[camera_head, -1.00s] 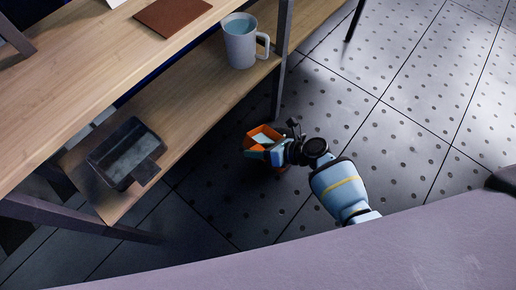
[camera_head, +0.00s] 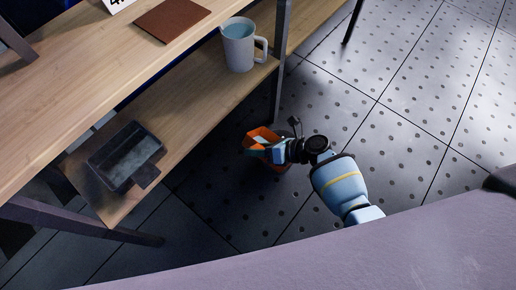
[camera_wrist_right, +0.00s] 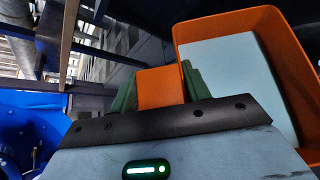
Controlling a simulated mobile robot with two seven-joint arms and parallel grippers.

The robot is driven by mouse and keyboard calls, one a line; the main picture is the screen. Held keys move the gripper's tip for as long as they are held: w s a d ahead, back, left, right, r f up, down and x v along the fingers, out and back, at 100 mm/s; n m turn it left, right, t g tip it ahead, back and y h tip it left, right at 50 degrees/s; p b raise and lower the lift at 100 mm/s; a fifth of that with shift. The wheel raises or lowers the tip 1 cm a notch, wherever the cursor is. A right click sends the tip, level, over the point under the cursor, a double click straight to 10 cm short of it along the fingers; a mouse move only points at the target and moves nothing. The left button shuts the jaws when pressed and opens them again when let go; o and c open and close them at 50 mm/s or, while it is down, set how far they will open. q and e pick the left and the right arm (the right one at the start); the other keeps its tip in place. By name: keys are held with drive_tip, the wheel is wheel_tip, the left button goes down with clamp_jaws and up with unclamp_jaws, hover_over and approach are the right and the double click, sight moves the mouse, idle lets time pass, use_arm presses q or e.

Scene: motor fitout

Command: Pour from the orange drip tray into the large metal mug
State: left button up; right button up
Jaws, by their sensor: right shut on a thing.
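The orange drip tray (camera_head: 261,134) is held out over the floor, in front of the shelf unit. My right gripper (camera_head: 262,151) is shut on it. In the right wrist view the tray (camera_wrist_right: 222,24) fills the upper right and looks tilted, with a pale, flat light-blue surface inside. An orange piece of it (camera_wrist_right: 160,87) sits between the green finger pads (camera_wrist_right: 190,82). The large metal mug (camera_head: 239,48) stands upright on the lower shelf, above and left of the tray in the head view, with its handle to the right and a bluish inside. My left gripper is out of view.
A dark metal tray (camera_head: 124,158) lies on the lower wooden shelf (camera_head: 186,118), left of my gripper. A brown mat (camera_head: 172,20) lies on the upper shelf. A shelf post (camera_head: 281,62) stands just right of the mug. The tiled floor at right is clear.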

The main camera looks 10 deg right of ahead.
idle(0.4)
drive_tip(key=shift+w+d+r, duration=0.1)
drive_tip(key=shift+d+r, duration=0.05)
drive_tip(key=shift+r, duration=0.1)
drive_tip(key=shift+r, duration=0.1)
idle(0.4)
drive_tip(key=shift+w+d+r+m+y, duration=0.15)
drive_tip(key=shift+m+y, duration=0.15)
idle(0.4)
drive_tip(key=shift+w+d+r+p, duration=0.15)
drive_tip(key=shift+d+r+p, duration=0.05)
drive_tip(key=shift+r+p, duration=0.1)
